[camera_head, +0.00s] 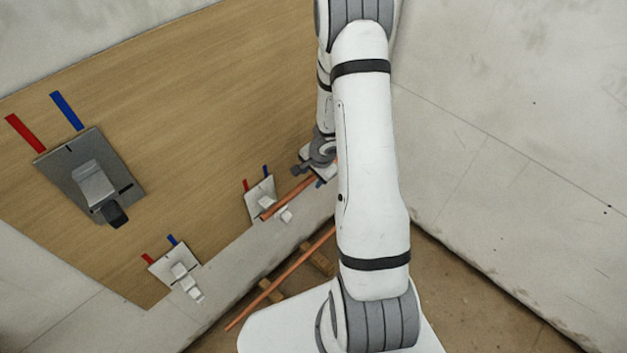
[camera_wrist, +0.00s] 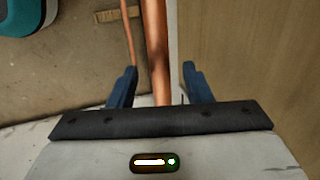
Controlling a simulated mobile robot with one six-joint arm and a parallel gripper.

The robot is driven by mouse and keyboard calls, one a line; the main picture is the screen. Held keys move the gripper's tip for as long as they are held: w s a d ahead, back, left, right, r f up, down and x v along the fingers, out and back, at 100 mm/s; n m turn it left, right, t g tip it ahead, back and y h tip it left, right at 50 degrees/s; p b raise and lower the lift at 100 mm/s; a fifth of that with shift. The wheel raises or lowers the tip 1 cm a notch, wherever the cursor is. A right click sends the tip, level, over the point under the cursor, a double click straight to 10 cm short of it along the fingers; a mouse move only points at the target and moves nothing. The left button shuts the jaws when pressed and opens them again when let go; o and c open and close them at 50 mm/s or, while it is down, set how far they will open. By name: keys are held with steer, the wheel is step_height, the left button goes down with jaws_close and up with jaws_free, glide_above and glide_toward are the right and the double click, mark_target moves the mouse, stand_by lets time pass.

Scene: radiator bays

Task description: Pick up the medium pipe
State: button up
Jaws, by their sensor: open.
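A copper pipe (camera_head: 289,196) lies at my gripper (camera_head: 318,172) in the head view, beside the wooden board. In the wrist view this pipe (camera_wrist: 156,45) runs between the two blue fingers of my gripper (camera_wrist: 159,85). The fingers are open, with a gap on each side of the pipe. A second, longer-looking copper pipe (camera_head: 275,283) rests across wooden blocks on the floor; a thinner-looking pipe (camera_wrist: 128,45) shows left of the fingers in the wrist view. I cannot tell for sure which is the medium pipe. My arm hides part of both pipes in the head view.
The wooden board (camera_head: 200,80) carries a large grey bracket plate (camera_head: 127,178) and smaller white plates (camera_head: 260,190) (camera_head: 163,268), with red and blue strips above them. Wooden blocks (camera_head: 318,259) lie on the brown floor. A concrete wall (camera_head: 510,130) stands at the right.

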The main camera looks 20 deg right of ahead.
steer(key=shift+c, duration=0.3)
jaws_close()
stand_by(0.4)
